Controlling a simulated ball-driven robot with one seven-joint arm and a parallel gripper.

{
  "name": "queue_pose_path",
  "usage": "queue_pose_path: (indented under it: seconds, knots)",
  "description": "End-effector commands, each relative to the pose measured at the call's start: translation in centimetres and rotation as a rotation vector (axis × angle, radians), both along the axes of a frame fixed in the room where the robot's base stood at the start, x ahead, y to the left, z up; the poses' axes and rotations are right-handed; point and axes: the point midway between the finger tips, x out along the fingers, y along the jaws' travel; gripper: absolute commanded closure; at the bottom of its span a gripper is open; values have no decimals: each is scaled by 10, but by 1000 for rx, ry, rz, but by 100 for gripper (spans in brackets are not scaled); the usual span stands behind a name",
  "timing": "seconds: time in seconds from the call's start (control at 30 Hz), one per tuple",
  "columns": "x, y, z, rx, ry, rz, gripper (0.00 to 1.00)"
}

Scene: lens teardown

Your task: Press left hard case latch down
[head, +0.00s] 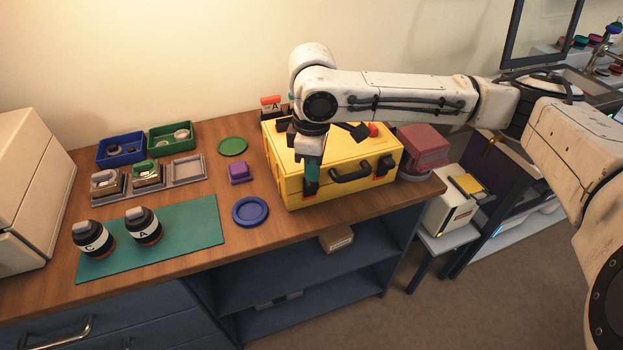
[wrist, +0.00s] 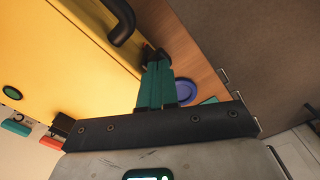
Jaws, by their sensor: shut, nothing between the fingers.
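The yellow hard case (head: 375,150) stands on the wooden bench with its lid down. It fills the upper left of the wrist view (wrist: 50,60). Its left latch (head: 311,188) is a dark piece on the front face, left of the black handle (head: 350,175). My gripper (head: 313,176) points down at this latch, its teal fingers shut and empty. In the wrist view the fingertips (wrist: 157,66) reach the dark latch (wrist: 149,52), which shows a little red. The fingers partly cover the latch, so I cannot tell contact or how far down it is.
The right latch (head: 385,166) is on the same front face. A blue round dish (head: 250,211) and a purple block (head: 239,172) lie left of the case. A red block-shaped object (head: 424,145) stands close on the right. The bench front edge is just below the case.

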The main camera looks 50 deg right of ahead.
Motion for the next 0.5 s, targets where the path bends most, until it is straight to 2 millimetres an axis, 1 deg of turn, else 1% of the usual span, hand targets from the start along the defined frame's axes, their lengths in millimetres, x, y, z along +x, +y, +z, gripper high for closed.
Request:
queue_pose_path:
  seconds: [0.5]
  knots:
    - [0, 0, -10, 0, 0, 0, 100]
